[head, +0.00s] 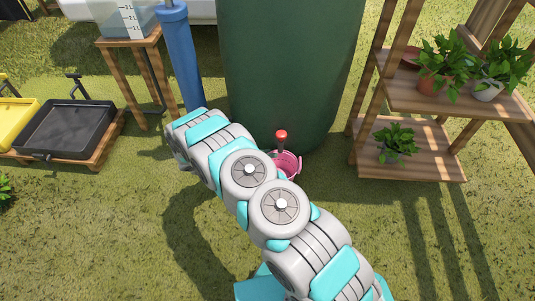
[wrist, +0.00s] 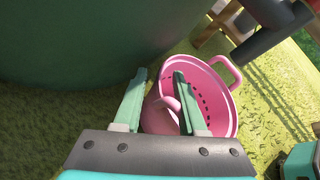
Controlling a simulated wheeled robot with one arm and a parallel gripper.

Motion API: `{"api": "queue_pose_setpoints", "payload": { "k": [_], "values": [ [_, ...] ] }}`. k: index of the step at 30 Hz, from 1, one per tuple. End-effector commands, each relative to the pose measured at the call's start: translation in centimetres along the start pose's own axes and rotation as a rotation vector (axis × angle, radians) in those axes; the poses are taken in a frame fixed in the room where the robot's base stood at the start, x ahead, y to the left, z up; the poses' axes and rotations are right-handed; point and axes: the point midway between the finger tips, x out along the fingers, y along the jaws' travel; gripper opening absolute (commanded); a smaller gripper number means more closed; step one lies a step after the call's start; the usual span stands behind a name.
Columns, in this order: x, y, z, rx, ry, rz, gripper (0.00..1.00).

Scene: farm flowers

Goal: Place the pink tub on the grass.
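The pink tub (head: 288,163) is beside the base of the green barrel (head: 285,60) in the head view, partly hidden by my arm. In the wrist view the tub (wrist: 212,95) shows its open top, a row of dark holes and a loop handle on its far right side. My gripper (wrist: 158,74) is open, with its two fingers apart at the near side of the tub. A pink near handle shows between the fingers, and the right finger overlaps the rim. I cannot tell whether the fingers touch it, or whether the tub's base touches the grass (head: 410,240).
A tap with a red knob (head: 281,135) is just above the tub. A wooden plant shelf (head: 425,165) stands right. A blue pipe (head: 180,60), a wooden stand (head: 132,45) and a black tray (head: 67,130) are left. Open grass lies in front on both sides.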

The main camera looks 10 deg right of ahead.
Motion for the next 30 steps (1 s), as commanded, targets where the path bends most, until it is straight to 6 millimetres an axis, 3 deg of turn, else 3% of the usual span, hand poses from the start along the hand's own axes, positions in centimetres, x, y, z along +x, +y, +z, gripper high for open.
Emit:
{"api": "queue_pose_setpoints", "payload": {
  "k": [11,24,30],
  "values": [
    [-0.7,-0.1,0.3,0.0,0.0,0.002,0.41],
    [-9.2,0.1,0.4,0.002,-0.001,0.006,0.41],
    [-11.5,-0.1,0.3,0.0,-0.001,0.001,0.41]
  ]
}}
